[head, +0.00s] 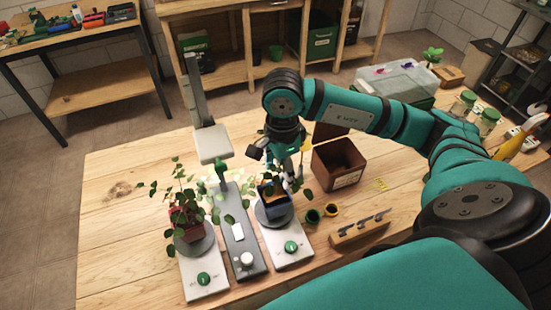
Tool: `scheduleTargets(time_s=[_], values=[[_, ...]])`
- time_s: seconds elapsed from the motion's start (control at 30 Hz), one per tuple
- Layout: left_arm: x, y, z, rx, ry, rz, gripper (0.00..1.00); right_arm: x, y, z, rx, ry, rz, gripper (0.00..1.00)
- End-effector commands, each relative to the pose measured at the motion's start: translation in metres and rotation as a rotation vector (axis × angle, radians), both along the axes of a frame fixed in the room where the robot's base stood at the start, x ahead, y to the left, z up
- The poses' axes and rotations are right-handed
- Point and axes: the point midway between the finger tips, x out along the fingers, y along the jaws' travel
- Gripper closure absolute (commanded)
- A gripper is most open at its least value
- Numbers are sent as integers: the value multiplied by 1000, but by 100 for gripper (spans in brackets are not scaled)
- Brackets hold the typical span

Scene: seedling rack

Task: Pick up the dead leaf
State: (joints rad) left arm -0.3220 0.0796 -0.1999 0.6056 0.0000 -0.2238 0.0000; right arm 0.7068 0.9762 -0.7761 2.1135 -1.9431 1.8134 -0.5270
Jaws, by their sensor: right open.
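My right gripper (292,178) comes in from the right and points down over the plant in the dark blue pot (272,196). It is open, and its fingers are among or just above the leaves; I cannot tell whether they touch any. The pot sits on a round grey plate on a white base. I cannot make out a dead leaf for certain; the gripper covers part of this plant. A second leafy plant (183,195) stands in a red pot (187,222) on the left base. My left gripper is not in view.
A brown open bin (338,176) with a label stands right of the gripper. A grey post and lamp-like head (213,143) rise between the plants. The table's left side is clear.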

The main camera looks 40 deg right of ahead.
Motion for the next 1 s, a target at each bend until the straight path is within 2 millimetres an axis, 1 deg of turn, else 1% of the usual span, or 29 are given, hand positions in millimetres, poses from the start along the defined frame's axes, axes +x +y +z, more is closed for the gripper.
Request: scheduleTargets(time_s=[0.03, 0.13, 0.3, 0.4, 0.57, 0.6, 0.7, 0.8, 1.0], values=[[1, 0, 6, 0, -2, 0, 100, -2, 0, -8, 0, 6, -1, 50], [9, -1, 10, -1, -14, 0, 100, -1, 1, -24, 1, 3, 0, 50], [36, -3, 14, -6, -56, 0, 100, 0, 1, -36, 1, 0, 1, 50], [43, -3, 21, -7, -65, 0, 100, -1, 4, -42, 1, 3, 1, 50], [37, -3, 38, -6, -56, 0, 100, -3, 12, -65, 2, 6, 1, 50], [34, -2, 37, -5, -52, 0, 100, -2, 11, -72, 2, 4, -2, 50], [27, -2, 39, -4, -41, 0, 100, -1, 11, -83, 1, 1, 0, 50], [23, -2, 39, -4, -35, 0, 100, -2, 10, -89, 0, 1, 1, 50], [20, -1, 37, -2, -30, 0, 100, -1, 10, -90, 0, -1, 1, 50]])
